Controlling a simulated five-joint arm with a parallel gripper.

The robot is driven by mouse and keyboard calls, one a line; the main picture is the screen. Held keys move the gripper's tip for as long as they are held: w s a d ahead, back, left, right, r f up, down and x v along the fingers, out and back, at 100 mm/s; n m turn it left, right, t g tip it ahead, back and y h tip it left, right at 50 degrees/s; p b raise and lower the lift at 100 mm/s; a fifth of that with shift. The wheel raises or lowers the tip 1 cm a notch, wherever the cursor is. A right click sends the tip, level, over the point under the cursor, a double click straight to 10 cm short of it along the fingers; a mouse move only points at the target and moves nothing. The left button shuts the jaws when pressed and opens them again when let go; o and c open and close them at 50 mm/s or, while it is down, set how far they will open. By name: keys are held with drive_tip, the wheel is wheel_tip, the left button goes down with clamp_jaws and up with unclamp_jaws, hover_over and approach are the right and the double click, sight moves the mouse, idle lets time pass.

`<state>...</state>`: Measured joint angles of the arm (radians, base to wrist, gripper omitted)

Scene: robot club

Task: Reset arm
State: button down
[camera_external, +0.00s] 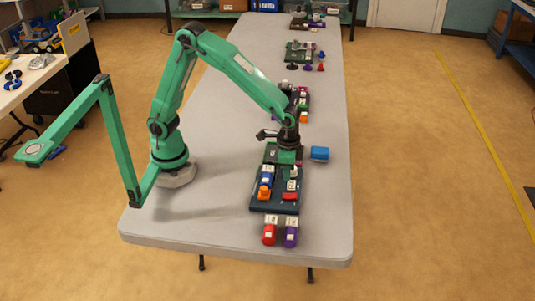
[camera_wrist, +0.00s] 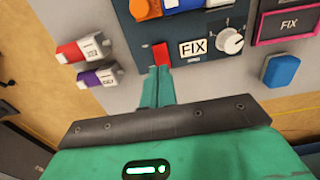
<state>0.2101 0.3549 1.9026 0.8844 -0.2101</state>
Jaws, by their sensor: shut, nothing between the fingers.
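My gripper (camera_external: 287,157) is at the end of my green arm, over the far part of a dark board (camera_external: 260,204) on the long grey table. In the wrist view my gripper (camera_wrist: 157,80) has its green fingers together, with nothing visible between them. A red piece (camera_wrist: 161,54) on the board appears just beyond the fingertips; I cannot tell whether they touch. The red piece (camera_external: 289,196) also shows in the external view, nearer the front than my gripper.
A blue block (camera_external: 319,153) lies right of the board. More boards and parts line the table behind; the table's left side is clearer.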

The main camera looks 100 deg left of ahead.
drive_tip(key=s+a+r+t, duration=0.2)
drive_tip(key=s+a+r, duration=0.2)
drive_tip(key=s+r, duration=0.3)
drive_tip(key=s+a+r+t, duration=0.3)
drive_tip(key=s+a+r, duration=0.2)
drive_tip(key=s, duration=0.7)
wheel_tip(320, 180, up, 2)
drive_tip(key=shift+s+r+t, duration=0.15)
drive_tip(key=shift+r+t, duration=0.05)
drive_tip(key=shift+t, duration=0.1)
